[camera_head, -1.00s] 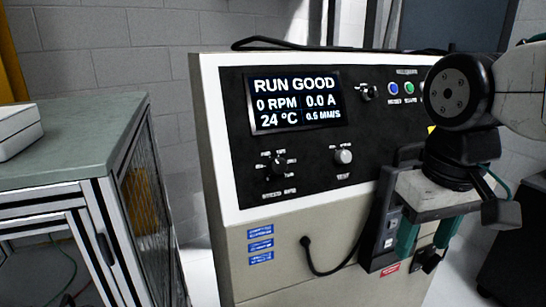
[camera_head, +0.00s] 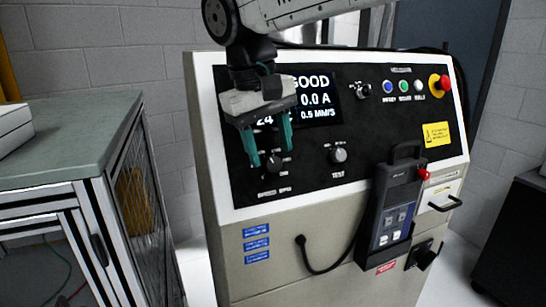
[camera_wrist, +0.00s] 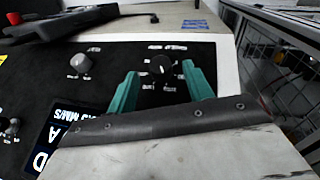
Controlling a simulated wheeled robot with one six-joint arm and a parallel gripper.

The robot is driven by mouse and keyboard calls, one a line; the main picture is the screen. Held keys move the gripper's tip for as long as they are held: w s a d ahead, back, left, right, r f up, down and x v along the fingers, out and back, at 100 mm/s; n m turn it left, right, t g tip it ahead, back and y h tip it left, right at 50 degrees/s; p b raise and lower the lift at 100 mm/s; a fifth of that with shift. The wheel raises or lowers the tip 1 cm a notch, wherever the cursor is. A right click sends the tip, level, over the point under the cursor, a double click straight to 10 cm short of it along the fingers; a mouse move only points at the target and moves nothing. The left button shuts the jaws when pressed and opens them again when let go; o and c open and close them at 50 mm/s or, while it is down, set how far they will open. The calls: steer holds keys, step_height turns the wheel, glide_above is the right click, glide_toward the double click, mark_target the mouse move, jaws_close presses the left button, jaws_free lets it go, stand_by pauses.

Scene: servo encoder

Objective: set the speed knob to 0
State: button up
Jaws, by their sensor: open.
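The speed knob (camera_head: 273,163) is a black round dial on the lower left of the black panel, with small white labels around it. It also shows in the wrist view (camera_wrist: 161,66), with a white mark on it; which label that points at is too small to tell. My gripper (camera_head: 270,156) is open, its teal fingers in front of the panel. In the wrist view my gripper (camera_wrist: 161,70) has one finger on each side of the knob. I cannot tell how far the tips are from the panel. Nothing is held.
The display (camera_head: 318,98) is partly hidden by my gripper. A grey test knob (camera_head: 339,155) sits right of the speed knob. A handheld pendant (camera_head: 392,210) hangs lower right, and a red emergency button (camera_head: 445,83) is upper right. A green-topped cabinet (camera_head: 75,140) stands left.

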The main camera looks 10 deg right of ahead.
mark_target(272, 165)
steer(key=shift+x, duration=1.5)
steer(key=c, duration=1)
steer(key=shift+o, duration=0.2)
